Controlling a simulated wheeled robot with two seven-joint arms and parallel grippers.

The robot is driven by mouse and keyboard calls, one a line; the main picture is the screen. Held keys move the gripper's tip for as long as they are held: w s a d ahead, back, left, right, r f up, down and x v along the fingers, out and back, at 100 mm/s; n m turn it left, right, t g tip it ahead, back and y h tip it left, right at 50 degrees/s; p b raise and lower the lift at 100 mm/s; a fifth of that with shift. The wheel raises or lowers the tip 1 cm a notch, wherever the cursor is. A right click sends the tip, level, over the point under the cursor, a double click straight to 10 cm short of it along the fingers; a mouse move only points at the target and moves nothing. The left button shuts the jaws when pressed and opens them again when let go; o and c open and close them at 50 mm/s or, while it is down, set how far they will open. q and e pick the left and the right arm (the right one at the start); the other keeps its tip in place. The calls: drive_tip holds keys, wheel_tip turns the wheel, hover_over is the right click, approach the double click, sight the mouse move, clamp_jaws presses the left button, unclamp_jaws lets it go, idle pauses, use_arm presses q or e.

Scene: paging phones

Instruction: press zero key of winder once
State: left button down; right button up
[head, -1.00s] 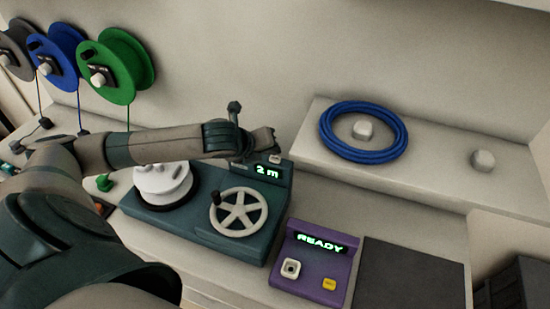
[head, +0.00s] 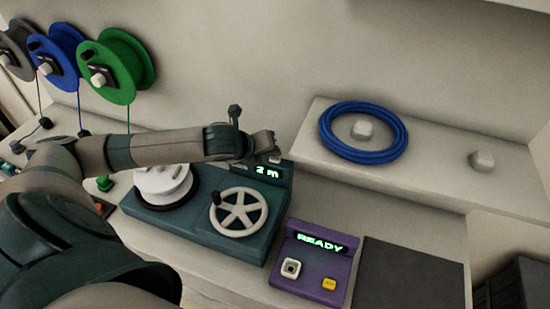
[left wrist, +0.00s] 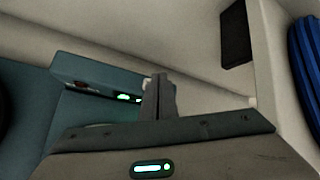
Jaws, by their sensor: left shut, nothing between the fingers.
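The winder is a teal box (head: 150,211) with a white spool (head: 165,188), a spoked hand wheel (head: 238,212) and a raised display (head: 267,171) reading "2 m". A small pale key (head: 275,160) shows on top of the display housing, beside my left gripper (head: 274,147). My left gripper is shut and empty, its fingertips at the housing's top. In the left wrist view the closed fingers (left wrist: 159,92) stand in front of the teal housing (left wrist: 85,74) and hide part of it. I cannot tell whether they touch the key. My right gripper is not in view.
A purple box (head: 312,270) reading "READY" stands right of the winder, beside a dark mat (head: 408,275). A blue cable coil (head: 363,133) lies around a pale peg on the raised shelf (head: 440,170). Green (head: 108,70), blue and grey reels hang on the wall at left.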

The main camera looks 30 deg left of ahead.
use_arm(q)
drive_tip(key=shift+f, duration=0.45)
idle(0.6)
idle(0.4)
drive_tip(key=shift+r+p, duration=0.9)
drive_tip(key=shift+p, duration=0.1)
wheel_tip(320, 180, up, 3)
drive_tip(key=p, duration=0.3)
drive_tip(key=shift+f, duration=0.1)
wheel_tip(320, 180, up, 2)
drive_tip(key=shift+r, duration=0.1)
drive_tip(key=shift+s, duration=0.1)
idle(0.8)
